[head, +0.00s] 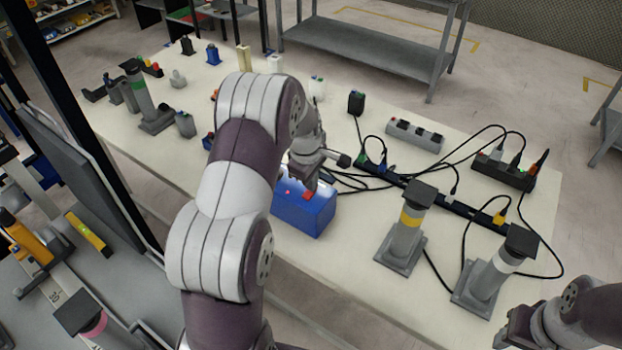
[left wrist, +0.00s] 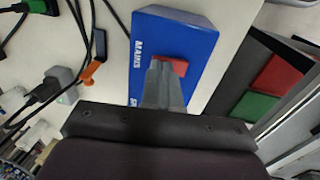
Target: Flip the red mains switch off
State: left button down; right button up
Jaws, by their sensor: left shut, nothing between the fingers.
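The blue mains box (head: 302,216) stands on the white table in the middle of the head view. The red switch (head: 308,196) is on its top face, close to a small pink-red light. My left gripper (head: 312,183) is shut and empty, with its fingertips at the red switch. In the left wrist view, the blue box (left wrist: 172,40) shows the white word MAINS. The shut fingers (left wrist: 165,75) overlap the red switch (left wrist: 177,65) and hide part of it; I cannot tell whether they touch.
Black cables and a long black power strip (head: 430,195) lie right of the box. Two grey posts, one with a yellow band (head: 405,235) and one with a white band (head: 492,275), stand front right. A grey socket strip (head: 414,135) lies behind. Small items fill the table's far left.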

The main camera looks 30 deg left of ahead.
pick_arm(q)
jog(key=shift+f, duration=0.1)
jog(key=shift+w+f, duration=0.1)
jog(key=shift+f, duration=0.05)
dwell(0.3)
jog(key=shift+s+p, duration=0.3)
jog(key=shift+s, duration=0.55)
jog(key=shift+w, duration=0.1)
